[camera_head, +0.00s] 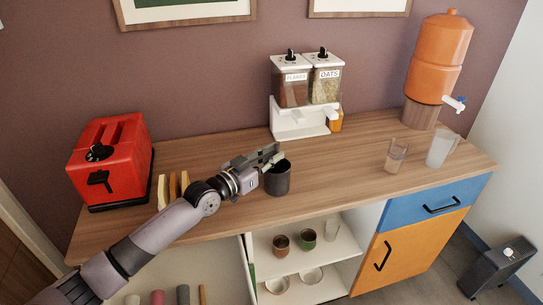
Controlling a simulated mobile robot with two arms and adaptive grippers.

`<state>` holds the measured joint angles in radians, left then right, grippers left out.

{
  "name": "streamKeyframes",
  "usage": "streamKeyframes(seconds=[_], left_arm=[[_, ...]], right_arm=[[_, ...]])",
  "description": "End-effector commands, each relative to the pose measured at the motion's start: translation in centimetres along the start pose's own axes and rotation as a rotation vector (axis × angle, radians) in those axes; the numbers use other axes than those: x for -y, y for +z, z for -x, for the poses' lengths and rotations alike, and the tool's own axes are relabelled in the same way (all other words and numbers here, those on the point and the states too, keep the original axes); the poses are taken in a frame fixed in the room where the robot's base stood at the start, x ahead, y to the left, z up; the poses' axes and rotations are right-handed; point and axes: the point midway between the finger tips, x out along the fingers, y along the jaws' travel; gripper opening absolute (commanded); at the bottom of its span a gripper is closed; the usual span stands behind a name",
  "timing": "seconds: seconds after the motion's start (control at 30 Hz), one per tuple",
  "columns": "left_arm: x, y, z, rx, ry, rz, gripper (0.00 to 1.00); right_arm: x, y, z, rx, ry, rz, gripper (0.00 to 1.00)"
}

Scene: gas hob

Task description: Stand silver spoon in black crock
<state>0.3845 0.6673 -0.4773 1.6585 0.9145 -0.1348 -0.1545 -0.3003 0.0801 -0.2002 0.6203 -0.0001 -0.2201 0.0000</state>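The black crock (279,181) is a dark, round, open-topped pot standing upright near the front edge of the wooden counter. My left arm reaches in from the lower left, and my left gripper (272,155) is at the crock's rim, with its fingers over the left and back part of the opening. From this view I cannot tell whether the fingers touch the rim or whether they are open or shut. I cannot make out the silver spoon; the fingers and the crock wall could hide it. My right gripper is not in view.
A red toaster (110,163) and upright bread slices (162,191) stand to the left. A cereal dispenser (304,95) is behind the crock. A glass (396,155), a pitcher (440,149) and an orange water dispenser (443,55) stand right.

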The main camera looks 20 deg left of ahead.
Motion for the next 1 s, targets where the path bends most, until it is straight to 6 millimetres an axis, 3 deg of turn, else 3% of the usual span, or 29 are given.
streamKeyframes(seconds=[0.23, 0.57, 0.77, 1.0], left_arm=[[0.0, 0.0, 0.0, 0.0, 0.0, 0.0, 0.35], [0.0, 0.1, 0.2, 0.001, 0.0, 0.0, 0.35], [0.0, 0.2, 2.6, 0.003, 0.0, 0.0, 0.35], [0.0, 0.2, 7.3, 0.005, 0.0, -0.002, 0.35]], right_arm=[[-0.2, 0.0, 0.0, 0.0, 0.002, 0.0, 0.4], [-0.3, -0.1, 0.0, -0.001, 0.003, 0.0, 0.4], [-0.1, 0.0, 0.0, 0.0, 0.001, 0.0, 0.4], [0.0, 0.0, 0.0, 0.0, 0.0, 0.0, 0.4]])
